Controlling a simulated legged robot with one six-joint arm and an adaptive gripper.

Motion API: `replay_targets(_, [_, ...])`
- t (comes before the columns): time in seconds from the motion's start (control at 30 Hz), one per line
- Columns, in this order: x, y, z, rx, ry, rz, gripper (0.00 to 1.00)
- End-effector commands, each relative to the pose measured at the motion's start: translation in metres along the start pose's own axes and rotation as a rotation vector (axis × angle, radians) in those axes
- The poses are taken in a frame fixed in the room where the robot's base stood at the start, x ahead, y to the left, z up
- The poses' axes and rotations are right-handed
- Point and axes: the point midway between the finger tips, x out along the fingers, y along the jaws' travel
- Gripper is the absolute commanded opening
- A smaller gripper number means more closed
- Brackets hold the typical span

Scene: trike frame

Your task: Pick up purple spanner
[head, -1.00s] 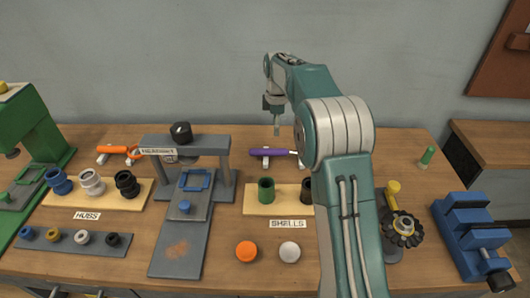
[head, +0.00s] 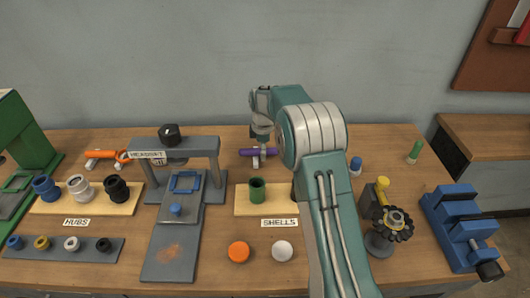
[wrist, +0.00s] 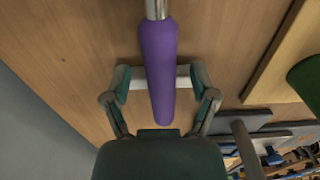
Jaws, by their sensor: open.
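The purple spanner (head: 250,152) lies at the back of the workbench, behind the shells board, with part of it hidden by my arm. In the wrist view its purple handle (wrist: 158,65) runs lengthwise between my fingers, with a metal shaft at the top of the picture. A white rest (wrist: 184,78) crosses beneath the handle. My gripper (wrist: 160,85) is open, with one finger on each side of the handle and a gap visible on both sides. In the head view my gripper (head: 259,155) is low over the spanner.
The shells board (head: 245,208) with a green shell (head: 257,189) is just in front of the spanner. A grey gantry (head: 175,147) stands to the left, with an orange tool (head: 103,154) beyond it. A blue vise (head: 458,230) is at the right.

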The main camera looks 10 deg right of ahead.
Motion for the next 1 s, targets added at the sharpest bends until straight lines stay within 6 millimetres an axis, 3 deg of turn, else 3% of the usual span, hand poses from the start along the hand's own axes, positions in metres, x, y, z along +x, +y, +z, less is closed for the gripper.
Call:
replay_targets(0.03, [0.000,0.000,0.000,0.000,0.000,0.000,0.76])
replay_targets(0.07, [0.000,0.000,0.000,0.000,0.000,0.000,0.67])
replay_targets(0.2, [0.000,0.000,0.000,0.000,0.000,0.000,0.04])
replay_targets(0.23, [0.000,0.000,0.000,0.000,0.000,0.000,0.00])
replay_targets(0.67, [-0.003,0.000,0.000,0.000,0.000,0.000,0.00])
replay_targets(0.9, [-0.031,0.001,0.000,0.000,0.001,0.004,0.00])
replay_targets(1.0, [-0.045,-0.010,0.003,0.000,0.001,0.003,0.00])
